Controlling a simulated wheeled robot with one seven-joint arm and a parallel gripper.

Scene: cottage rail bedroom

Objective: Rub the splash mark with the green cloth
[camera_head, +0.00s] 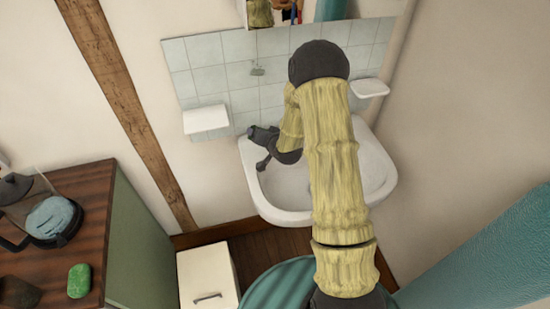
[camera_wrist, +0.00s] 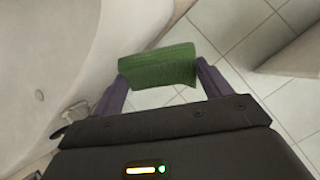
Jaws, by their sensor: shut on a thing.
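The green cloth (camera_wrist: 158,66) is in the wrist view, gripped between the two purple fingers of my gripper (camera_wrist: 162,70). It spans the gap between the fingertips in front of pale tiles (camera_wrist: 235,45); I cannot tell whether it touches them. In the head view my arm reaches over the white washbasin (camera_head: 378,180), with my dark wrist near its back left side. The cloth cannot be made out there. I cannot make out the splash mark in either view.
White ledges stick out from the tiled wall at left (camera_head: 206,119) and right (camera_head: 370,88).

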